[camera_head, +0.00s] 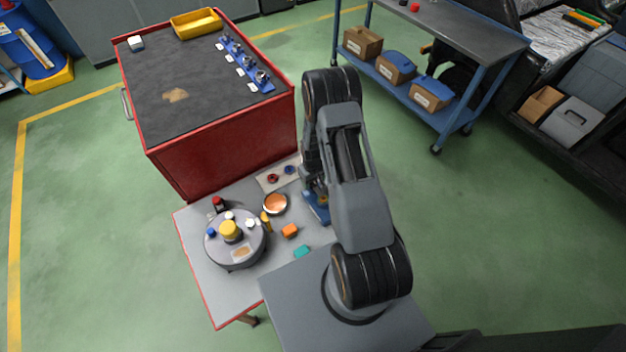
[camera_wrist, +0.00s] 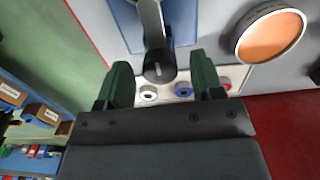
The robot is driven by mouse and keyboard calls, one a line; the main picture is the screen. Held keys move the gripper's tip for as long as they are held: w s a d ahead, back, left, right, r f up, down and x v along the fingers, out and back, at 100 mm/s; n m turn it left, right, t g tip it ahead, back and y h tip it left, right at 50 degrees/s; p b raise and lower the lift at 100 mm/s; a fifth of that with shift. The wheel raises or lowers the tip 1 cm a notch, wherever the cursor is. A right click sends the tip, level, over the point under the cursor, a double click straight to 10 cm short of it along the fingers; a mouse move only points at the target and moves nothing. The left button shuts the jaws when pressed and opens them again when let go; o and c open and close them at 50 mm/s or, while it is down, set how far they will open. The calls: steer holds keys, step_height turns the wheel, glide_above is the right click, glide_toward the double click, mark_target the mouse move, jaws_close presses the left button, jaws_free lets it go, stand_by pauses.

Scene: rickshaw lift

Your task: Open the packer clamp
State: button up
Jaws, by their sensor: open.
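The packer clamp shows in the wrist view as a blue base (camera_wrist: 184,22) with a grey lever (camera_wrist: 150,22) that ends in a dark round tip. In the head view only part of its blue base (camera_head: 318,212) shows beside my arm on the small table; the rest is hidden. My gripper (camera_wrist: 160,64) is open, with its two green fingers apart on either side of the lever's dark end. Gaps show between the lever and both fingers, and nothing is held. In the head view my arm hides the gripper.
The small table (camera_head: 205,285) also holds a round grey turntable (camera_head: 235,262), an orange-filled dish (camera_head: 275,204), orange and teal blocks, and a plate with rings (camera_wrist: 219,76). A red cabinet (camera_head: 225,150) stands behind. A blue cart (camera_head: 480,45) stands back right.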

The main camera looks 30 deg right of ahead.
steer(key=shift+c, duration=0.2)
steer(key=c, duration=0.9)
steer(key=m+b, duration=0.2)
steer(key=m, duration=0.1)
steer(key=shift+f+b, duration=0.15)
steer(key=shift+b, duration=0.15)
steer(key=m+b, duration=0.3)
steer(key=m, duration=0.2)
steer(key=m+b, duration=0.2)
steer(key=m, duration=0.3)
steer(key=m+b, duration=0.1)
steer(key=m, duration=0.3)
steer(key=shift+m, duration=0.3)
steer(key=shift+r+b, duration=0.2)
steer(key=shift+b, duration=0.1)
